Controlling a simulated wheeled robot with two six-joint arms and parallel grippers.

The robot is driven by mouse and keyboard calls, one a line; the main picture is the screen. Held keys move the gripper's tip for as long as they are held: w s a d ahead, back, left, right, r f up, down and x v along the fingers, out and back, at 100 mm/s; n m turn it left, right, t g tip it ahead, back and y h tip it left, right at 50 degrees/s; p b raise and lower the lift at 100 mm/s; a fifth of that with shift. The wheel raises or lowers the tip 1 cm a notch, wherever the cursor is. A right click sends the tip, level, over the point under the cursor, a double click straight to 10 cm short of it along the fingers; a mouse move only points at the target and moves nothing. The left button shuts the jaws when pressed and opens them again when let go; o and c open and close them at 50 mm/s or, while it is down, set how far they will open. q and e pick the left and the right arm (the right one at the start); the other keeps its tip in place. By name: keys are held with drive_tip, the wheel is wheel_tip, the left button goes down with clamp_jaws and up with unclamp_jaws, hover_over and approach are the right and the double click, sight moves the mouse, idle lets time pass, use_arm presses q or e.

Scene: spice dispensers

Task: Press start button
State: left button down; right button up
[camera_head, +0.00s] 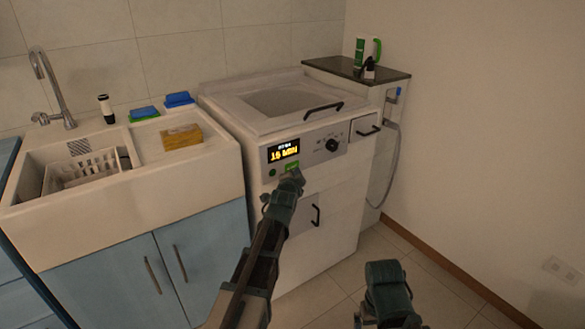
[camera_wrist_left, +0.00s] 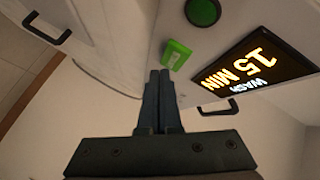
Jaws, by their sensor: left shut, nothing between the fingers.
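The washing machine (camera_head: 345,190) has a front panel with a lit display (camera_head: 284,151) reading 15 MIN; in the left wrist view the display (camera_wrist_left: 262,66) appears upside down with WASH. A bright green rectangular button (camera_wrist_left: 174,54) and a dark green round button (camera_wrist_left: 203,12) sit beside it. No label shows which is start. The round button also shows in the head view (camera_head: 272,172). My left gripper (camera_head: 292,174) is shut and empty, its fingertips (camera_wrist_left: 160,73) close to the rectangular button; contact cannot be told. My right gripper (camera_head: 388,280) is low at right, fingers unclear.
A knob (camera_head: 332,145) and a handle (camera_head: 323,111) are on the machine, right of the display. A hose (camera_head: 391,165) hangs at right. The floor at right is clear.

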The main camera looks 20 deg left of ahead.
use_arm(q)
drive_tip(key=shift+a, duration=0.1)
idle(0.3)
drive_tip(key=shift+w+a, duration=0.25)
drive_tip(key=shift+w, duration=0.05)
drive_tip(key=shift+w+a, duration=0.2)
drive_tip(key=shift+a, duration=0.15)
idle(0.7)
drive_tip(key=shift+d, duration=0.1)
drive_tip(key=shift+s+d, duration=0.5)
drive_tip(key=shift+d, duration=0.05)
idle(0.4)
drive_tip(key=shift+s+d, duration=0.8)
drive_tip(key=shift+d, duration=0.2)
drive_tip(key=shift+s+d, duration=0.75)
drive_tip(key=shift+d, duration=0.25)
